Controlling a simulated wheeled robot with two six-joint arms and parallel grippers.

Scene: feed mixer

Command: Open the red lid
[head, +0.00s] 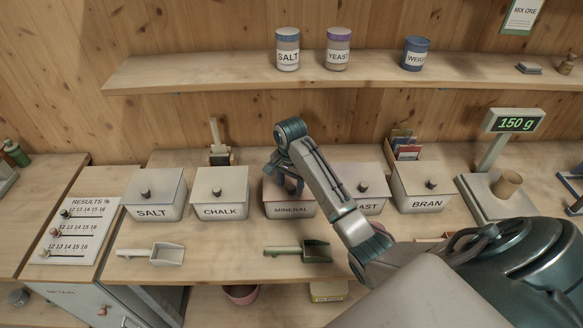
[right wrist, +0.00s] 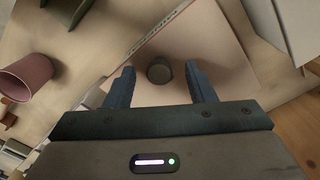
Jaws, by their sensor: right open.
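No plainly red lid shows; the MINERAL bin (head: 290,210) has a brownish, shaded lid in the head view. Its lid (right wrist: 185,40) looks pale pinkish-beige in the right wrist view, with a dark round knob (right wrist: 159,72) on top. My right gripper (head: 287,184) is above this lid and hides part of it. In the right wrist view its open fingers (right wrist: 161,80) stand on either side of the knob, with a gap on both sides. The lid sits shut on the bin. My left gripper is out of view.
Lidded SALT (head: 155,213), CHALK (head: 220,212), YEAST (head: 370,208) and BRAN (head: 427,203) bins stand in the same row. A green scoop (head: 312,252) and a pale scoop (head: 167,254) lie in front. A scale (head: 515,123) stands right, a shelf (head: 200,76) above.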

